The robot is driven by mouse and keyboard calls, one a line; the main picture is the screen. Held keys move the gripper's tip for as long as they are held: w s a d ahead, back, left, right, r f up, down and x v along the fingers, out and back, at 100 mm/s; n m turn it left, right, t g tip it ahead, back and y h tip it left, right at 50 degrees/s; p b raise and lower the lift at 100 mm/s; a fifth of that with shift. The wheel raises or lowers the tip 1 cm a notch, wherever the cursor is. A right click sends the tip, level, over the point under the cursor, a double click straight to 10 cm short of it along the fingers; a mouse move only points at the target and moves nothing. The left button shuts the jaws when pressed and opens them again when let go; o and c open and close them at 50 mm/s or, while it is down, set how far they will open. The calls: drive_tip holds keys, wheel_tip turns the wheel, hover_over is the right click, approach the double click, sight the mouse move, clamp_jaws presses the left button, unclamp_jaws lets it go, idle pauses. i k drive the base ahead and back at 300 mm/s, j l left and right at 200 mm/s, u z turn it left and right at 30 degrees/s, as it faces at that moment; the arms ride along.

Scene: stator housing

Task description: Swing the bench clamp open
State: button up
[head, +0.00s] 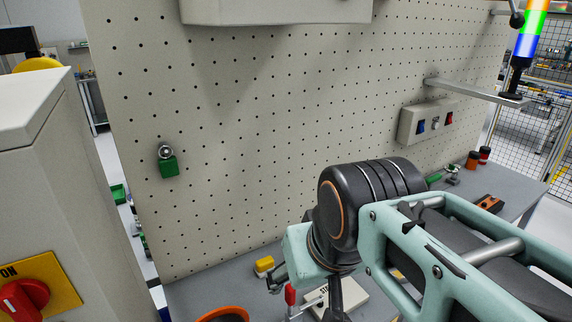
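The bench clamp shows only in part at the bottom of the head view, with its upright red handle (290,295) above a pale metal part. The rest of the clamp is hidden by my arm or cut off by the frame edge. My gripper (304,288) is below my wrist, close to the red handle in the picture. Dark gripper-like parts show left and right of the handle. I cannot tell whether they touch it or how far apart the fingers are.
A white lettered plate (350,297) lies beside the clamp on the grey bench (210,286). A yellow block (264,265) and an orange-rimmed bowl (222,313) are near. The pegboard (230,150) rises behind. A cabinet (60,180) with a red switch stands left.

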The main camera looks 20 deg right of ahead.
sight(290, 292)
drive_tip(key=k, duration=0.75)
drive_tip(key=i+l, duration=0.25)
drive_tip(key=l, duration=0.25)
drive_tip(key=i+u, duration=0.25)
drive_tip(key=j+u, duration=0.5)
drive_tip(key=k+l+z, duration=0.1)
drive_tip(key=l+z, duration=0.7)
drive_tip(key=k+j, duration=0.05)
drive_tip(key=j, duration=0.05)
